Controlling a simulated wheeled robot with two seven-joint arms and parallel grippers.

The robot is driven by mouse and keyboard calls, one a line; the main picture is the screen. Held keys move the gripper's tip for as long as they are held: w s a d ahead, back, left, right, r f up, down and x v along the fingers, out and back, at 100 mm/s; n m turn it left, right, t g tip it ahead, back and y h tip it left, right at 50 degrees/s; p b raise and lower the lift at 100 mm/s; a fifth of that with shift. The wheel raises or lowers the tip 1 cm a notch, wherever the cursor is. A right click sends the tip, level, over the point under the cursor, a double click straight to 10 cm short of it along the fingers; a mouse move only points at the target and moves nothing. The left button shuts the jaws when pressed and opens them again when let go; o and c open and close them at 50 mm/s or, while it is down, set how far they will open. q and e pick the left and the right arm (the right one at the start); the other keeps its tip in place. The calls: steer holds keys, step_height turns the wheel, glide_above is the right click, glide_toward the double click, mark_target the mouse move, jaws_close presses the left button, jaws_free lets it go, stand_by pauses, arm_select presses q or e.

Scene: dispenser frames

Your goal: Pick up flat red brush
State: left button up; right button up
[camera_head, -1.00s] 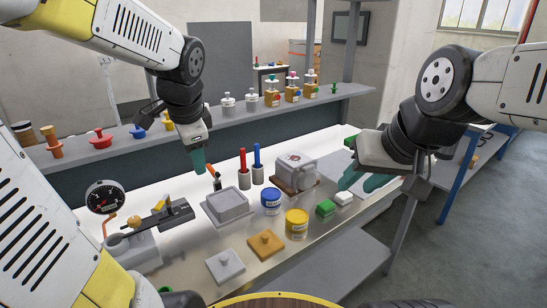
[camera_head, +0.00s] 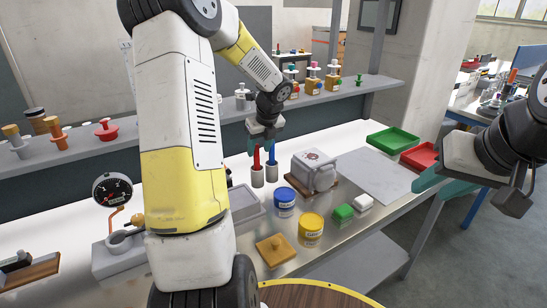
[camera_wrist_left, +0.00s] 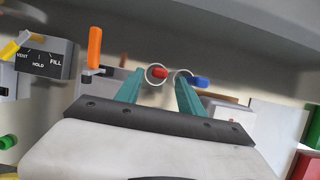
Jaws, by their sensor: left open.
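The flat red brush (camera_head: 256,158) stands upright in a light cup-like holder, its red handle up. In the left wrist view its red end (camera_wrist_left: 160,73) shows between my fingertips, beside a ring-shaped rim. My left gripper (camera_head: 266,145) is open, just above and behind the brush in the head view; in the left wrist view its two teal fingers (camera_wrist_left: 158,80) stand apart with nothing held. I cannot tell whether they touch the brush. A blue brush (camera_head: 272,154) stands in a holder to the right. My right gripper (camera_head: 443,187) is open and empty at the right.
Blue (camera_head: 285,202) and yellow (camera_head: 311,230) jars stand in front. An orange-handled thing (camera_wrist_left: 95,48) shows left of the fingers. Green (camera_head: 393,140) and red (camera_head: 420,156) trays lie further right. A shelf (camera_head: 220,110) runs behind.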

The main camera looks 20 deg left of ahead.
mark_target(257, 151)
arm_select(q)
steer(key=x, duration=0.4)
steer(key=shift+a, duration=0.2)
steer(key=shift+s, duration=0.1)
jaws_close()
